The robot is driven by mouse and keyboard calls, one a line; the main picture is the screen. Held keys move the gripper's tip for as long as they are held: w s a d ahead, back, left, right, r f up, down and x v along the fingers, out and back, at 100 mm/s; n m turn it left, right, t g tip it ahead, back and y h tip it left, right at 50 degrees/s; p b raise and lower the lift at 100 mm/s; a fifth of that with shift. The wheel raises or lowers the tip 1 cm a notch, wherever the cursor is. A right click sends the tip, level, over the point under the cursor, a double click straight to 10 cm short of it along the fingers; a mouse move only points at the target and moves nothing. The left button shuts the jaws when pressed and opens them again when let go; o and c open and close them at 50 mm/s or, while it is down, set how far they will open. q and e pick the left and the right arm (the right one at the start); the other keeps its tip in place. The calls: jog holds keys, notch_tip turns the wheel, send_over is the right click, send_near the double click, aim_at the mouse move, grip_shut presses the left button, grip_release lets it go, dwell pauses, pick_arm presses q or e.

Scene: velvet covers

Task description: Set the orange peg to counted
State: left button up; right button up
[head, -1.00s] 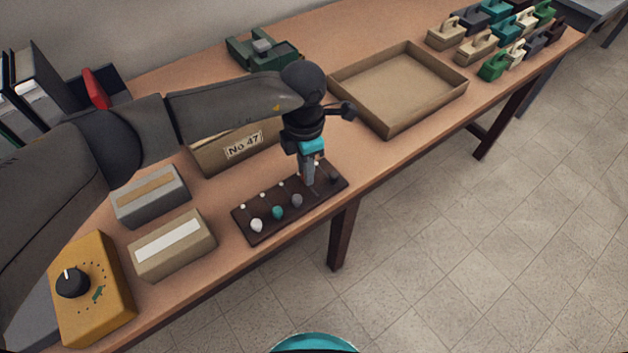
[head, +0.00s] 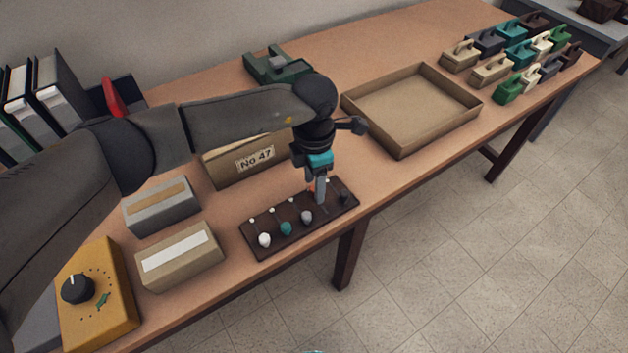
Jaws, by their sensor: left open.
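The dark peg board (head: 262,246) lies near the table's front edge. Its near row shows a white peg (head: 264,240), a teal peg (head: 286,229), a grey peg (head: 307,217) and a dark peg (head: 344,197). Small white marks run along its far side. My left gripper (head: 320,199) points down over the board, between the grey and dark pegs, with its jaws open. A small bit of the orange peg (head: 311,188) shows just left of the fingers; the rest is hidden behind them.
A box labelled No 47 (head: 254,158) stands behind the board. An empty tray (head: 400,152) lies right, with several handled blocks farther off.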

pick_arm(q)
notch_tip(320, 180, up, 15)
jog(key=p, duration=0.1)
dwell(0.7)
